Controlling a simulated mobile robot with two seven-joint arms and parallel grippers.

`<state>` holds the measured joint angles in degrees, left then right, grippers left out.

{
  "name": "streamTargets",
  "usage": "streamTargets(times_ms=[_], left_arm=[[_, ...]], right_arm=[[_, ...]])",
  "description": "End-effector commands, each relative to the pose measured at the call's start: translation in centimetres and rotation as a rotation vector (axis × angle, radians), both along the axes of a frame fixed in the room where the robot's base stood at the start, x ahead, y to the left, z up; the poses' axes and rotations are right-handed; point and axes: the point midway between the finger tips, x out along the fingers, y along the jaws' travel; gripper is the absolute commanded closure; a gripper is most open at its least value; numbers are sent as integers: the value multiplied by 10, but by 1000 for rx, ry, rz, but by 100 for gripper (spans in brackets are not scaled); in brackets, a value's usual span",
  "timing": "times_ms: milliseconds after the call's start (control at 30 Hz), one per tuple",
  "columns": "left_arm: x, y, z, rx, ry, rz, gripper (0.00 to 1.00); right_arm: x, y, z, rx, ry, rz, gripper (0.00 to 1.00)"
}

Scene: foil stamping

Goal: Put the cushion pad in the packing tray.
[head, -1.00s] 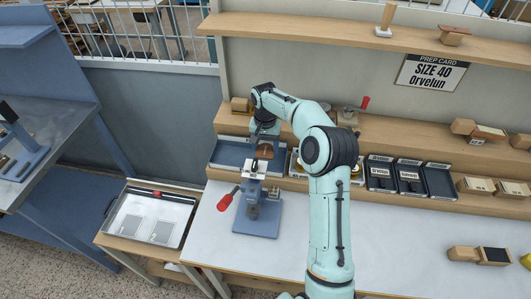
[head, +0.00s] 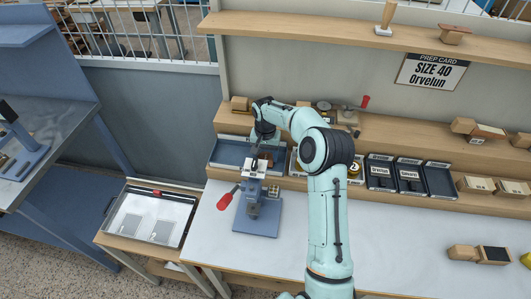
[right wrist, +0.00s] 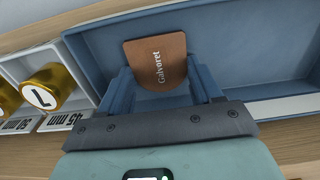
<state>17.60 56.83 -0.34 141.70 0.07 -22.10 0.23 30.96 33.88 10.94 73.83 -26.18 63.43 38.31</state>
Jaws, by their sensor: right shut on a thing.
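The cushion pad appears to be the brown, round-ended piece lettered "Galvoret" (right wrist: 158,60) in the right wrist view. My right gripper (right wrist: 163,88) is shut on it, with a blue finger on either side. In the head view my right gripper (head: 262,152) is behind the stamping press, at the right part of the blue tray, and the press partly hides it. That open blue tray (head: 228,153), seemingly the packing tray, also shows below the pad in the right wrist view (right wrist: 240,50); its visible floor is bare. Whether the pad touches the floor I cannot tell. My left gripper is out of view.
The blue stamping press (head: 258,215) with a red-knobbed lever stands before the tray. A sectioned tray with gold cylinders (right wrist: 45,88) adjoins it. Several dark boxes (head: 410,178) stand further right. The white bench top (head: 420,220) has free room.

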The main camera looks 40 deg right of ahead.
Motion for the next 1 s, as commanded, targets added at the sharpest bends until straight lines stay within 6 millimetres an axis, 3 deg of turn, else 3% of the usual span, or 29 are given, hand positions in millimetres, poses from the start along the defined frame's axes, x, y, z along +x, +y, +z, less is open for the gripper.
streamTargets(times_ms=[67,100,167,567,767,1000], left_arm=[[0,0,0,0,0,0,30],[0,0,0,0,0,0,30],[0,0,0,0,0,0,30],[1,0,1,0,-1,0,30],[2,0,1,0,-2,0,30],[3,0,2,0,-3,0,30]], right_arm=[[0,0,-1,0,0,0,68],[0,0,-1,1,1,1,29],[0,0,-1,1,1,1,10],[1,2,2,3,-1,2,10],[2,1,33,-1,-5,2,10],[1,1,87,-2,-4,1,10]])
